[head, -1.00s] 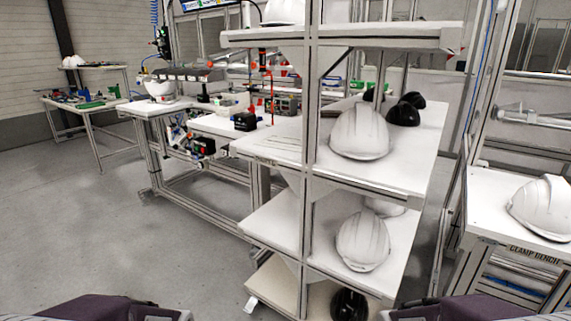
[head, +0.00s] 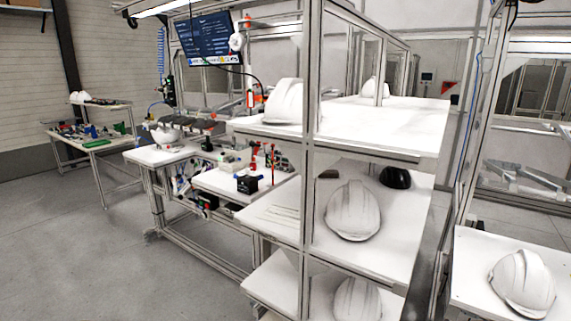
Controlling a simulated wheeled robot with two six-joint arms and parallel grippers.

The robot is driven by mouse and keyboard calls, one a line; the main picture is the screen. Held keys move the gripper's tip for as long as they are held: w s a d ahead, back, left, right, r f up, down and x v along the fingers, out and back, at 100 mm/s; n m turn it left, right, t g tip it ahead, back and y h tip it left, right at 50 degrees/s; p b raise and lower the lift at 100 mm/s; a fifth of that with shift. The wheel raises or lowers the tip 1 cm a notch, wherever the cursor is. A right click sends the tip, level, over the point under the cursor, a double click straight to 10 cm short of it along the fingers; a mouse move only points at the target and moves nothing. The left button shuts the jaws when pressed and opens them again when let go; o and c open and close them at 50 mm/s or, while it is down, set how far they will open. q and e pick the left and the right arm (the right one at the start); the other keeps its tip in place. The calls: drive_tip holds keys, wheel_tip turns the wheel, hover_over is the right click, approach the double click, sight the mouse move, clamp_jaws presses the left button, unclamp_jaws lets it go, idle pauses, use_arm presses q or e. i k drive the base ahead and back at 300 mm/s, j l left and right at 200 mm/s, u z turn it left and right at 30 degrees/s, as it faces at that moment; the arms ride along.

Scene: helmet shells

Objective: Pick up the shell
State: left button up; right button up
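Several white helmet shells are in the head view. One shell (head: 284,102) sits on the top shelf at the front left, partly behind the upright. A second white shell (head: 376,88) sits farther back on the top shelf. Another shell (head: 353,211) stands on the middle shelf, and one more (head: 356,300) is on the shelf below, cut by the frame's bottom edge. A black shell (head: 396,177) lies at the back of the middle shelf. A white shell (head: 522,281) rests on the bench at the right. Neither of my grippers is in view.
The shelf rack has metal uprights (head: 312,150) in front of the shells. Workbenches (head: 165,155) with tools and a monitor (head: 208,40) stand at the left. The grey floor (head: 90,260) at the front left is clear.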

sight(284, 105)
drive_tip(key=i+j+z, duration=0.1)
drive_tip(key=j, duration=0.25)
drive_tip(key=i+j, duration=0.25)
drive_tip(key=i+j+z, duration=0.15)
drive_tip(key=j, duration=0.3)
drive_tip(key=i+j+z, duration=0.1)
drive_tip(key=j, duration=0.3)
drive_tip(key=i+j, duration=0.2)
drive_tip(key=j, duration=0.15)
drive_tip(key=i+j+z, duration=0.15)
drive_tip(key=j, duration=0.25)
drive_tip(key=i+j, duration=0.15)
drive_tip(key=j, duration=0.25)
drive_tip(key=z, duration=0.05)
